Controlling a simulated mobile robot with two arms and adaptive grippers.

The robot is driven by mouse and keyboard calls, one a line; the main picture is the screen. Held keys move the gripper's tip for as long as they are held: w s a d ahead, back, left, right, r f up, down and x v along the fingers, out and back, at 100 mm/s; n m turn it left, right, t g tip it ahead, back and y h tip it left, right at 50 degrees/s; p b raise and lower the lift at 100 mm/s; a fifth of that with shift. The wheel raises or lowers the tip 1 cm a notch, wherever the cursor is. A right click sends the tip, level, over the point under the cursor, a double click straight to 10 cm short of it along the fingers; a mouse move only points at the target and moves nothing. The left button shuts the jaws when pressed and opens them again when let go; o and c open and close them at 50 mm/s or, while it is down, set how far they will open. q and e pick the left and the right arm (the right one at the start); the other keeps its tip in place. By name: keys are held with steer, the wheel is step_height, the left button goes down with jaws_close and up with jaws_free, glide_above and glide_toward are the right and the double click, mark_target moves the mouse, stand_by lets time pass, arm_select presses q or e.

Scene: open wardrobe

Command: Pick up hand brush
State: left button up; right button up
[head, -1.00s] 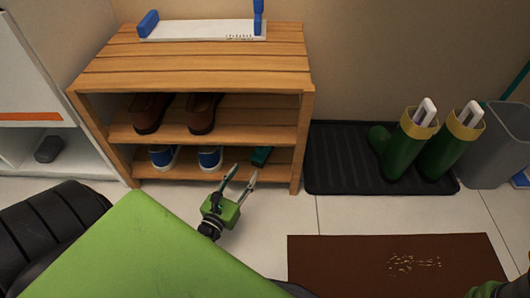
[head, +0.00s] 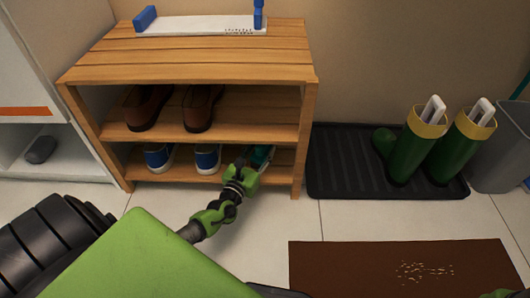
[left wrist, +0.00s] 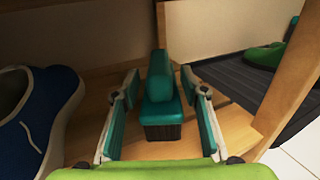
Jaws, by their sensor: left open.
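The hand brush (left wrist: 160,95) is teal with dark bristles and stands on the bottom shelf of the wooden rack. In the left wrist view it lies between the two open fingers of my left gripper (left wrist: 160,118), with a gap on each side. In the head view the brush (head: 262,156) is partly hidden by my left gripper (head: 246,166), which reaches into the bottom shelf from the front. My right gripper is not clearly seen.
Blue shoes (head: 207,159) stand left of the brush, one close to the gripper (left wrist: 40,115). The rack's right post (left wrist: 290,75) is close on the right. Brown shoes (head: 200,108) are on the shelf above. A black tray (head: 340,175) holds green boots (head: 410,150).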

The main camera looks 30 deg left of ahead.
arm_select(q)
steer(key=shift+w, duration=0.5)
jaws_close()
steer(key=shift+r, duration=0.2)
